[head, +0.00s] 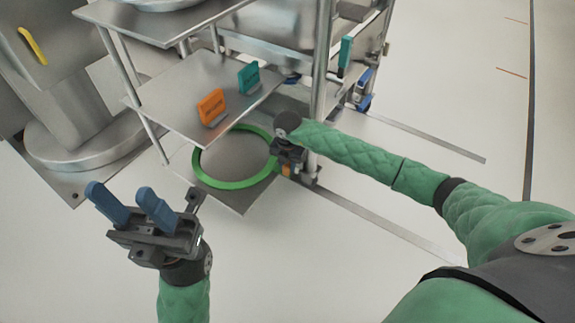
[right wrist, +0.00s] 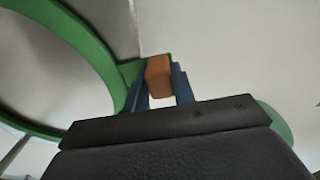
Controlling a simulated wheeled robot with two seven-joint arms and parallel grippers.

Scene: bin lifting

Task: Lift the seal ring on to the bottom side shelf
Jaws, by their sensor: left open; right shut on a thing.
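The green seal ring (head: 225,185) is at the bottom side shelf (head: 243,202), a grey plate low on the metal cart. The ring looks flat over the plate; I cannot tell whether it rests on it. My right gripper (head: 287,168) is at the ring's right side, shut on its orange grip block. In the right wrist view the blue fingers (right wrist: 161,88) hold the orange block (right wrist: 158,77) beside the ring's curved green band (right wrist: 95,55). My left gripper (head: 119,192) is open and empty, in front of the cart to the left.
A cart post (head: 320,75) stands just right of my right gripper. A large metal machine (head: 70,90) is at left. Floor in front is clear.

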